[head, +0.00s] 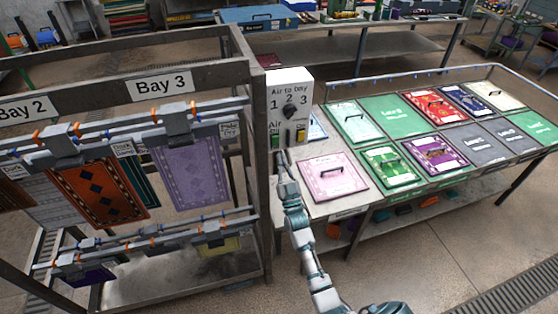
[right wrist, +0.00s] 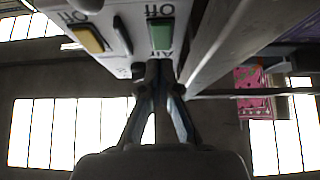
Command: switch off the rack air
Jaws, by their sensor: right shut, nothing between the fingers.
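The white control box (head: 290,105) stands at the end of the rack and carries a black dial marked 1, 2, 3 under "Air to bay". Low on its face are a green switch (head: 276,141) on the left, labelled "Air", and a yellow switch (head: 300,136) on the right. The right wrist view shows the green switch (right wrist: 161,36) and the yellow switch (right wrist: 88,38) upside down, with "Off" lettering beside them. My right gripper (head: 281,156) is shut and empty, its tips just by the green switch; I cannot tell if they touch. My left gripper is out of view.
The grey rack (head: 255,170) with hanging rug samples on clamps stands left of the box. A table (head: 325,208) with several coloured sample boards lies to the right. Rack posts are close beside the gripper.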

